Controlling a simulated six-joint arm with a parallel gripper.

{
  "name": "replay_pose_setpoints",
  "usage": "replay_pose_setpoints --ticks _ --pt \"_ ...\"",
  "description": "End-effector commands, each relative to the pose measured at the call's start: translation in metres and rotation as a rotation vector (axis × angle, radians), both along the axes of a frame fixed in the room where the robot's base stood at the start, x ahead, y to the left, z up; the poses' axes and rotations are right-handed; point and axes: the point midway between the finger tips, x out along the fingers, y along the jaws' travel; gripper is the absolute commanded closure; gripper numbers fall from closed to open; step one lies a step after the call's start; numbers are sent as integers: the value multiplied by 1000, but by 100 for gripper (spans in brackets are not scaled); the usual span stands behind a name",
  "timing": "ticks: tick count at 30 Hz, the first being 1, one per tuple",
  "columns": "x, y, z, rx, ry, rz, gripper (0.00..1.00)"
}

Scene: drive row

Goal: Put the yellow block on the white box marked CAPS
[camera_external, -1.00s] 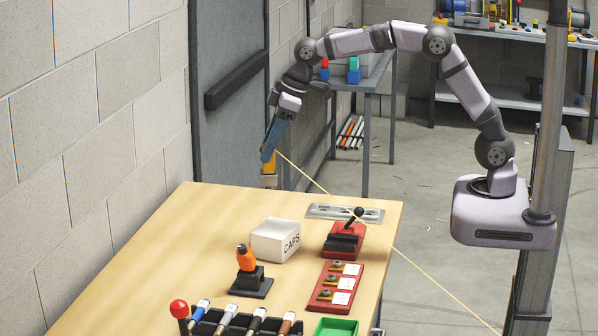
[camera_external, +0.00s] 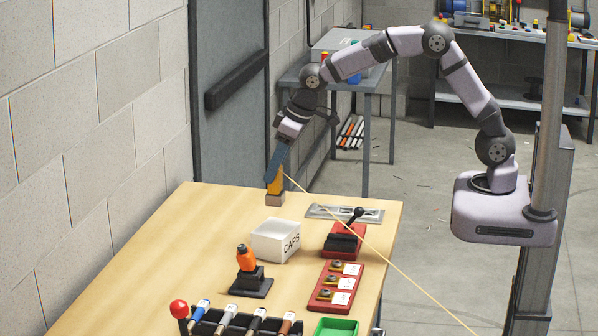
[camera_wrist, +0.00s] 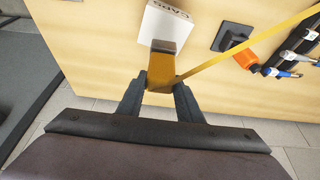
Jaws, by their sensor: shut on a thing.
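My gripper (camera_wrist: 160,90) is shut on the yellow block (camera_wrist: 161,72), whose far end is grey-brown. In the external view the yellow block (camera_external: 274,185) hangs below my gripper (camera_external: 278,168), upright, over the back edge of the wooden table. Its height above the table is hard to tell. The white box marked CAPS (camera_external: 275,241) sits on the table, below the block in the picture and apart from it. In the wrist view the box (camera_wrist: 165,22) lies just beyond the block's far end, which overlaps its near edge.
A thin yellow cord (camera_external: 380,259) runs from near my gripper toward the lower right.

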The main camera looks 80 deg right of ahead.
Motion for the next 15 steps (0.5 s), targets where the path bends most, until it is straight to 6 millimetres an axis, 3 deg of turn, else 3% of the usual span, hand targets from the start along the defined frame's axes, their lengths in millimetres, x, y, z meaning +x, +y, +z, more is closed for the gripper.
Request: replay_pose_setpoints --ticks 6,15 --pt "0 0 -23 0 0 1 100" --pt "0 0 -35 0 1 1 100"
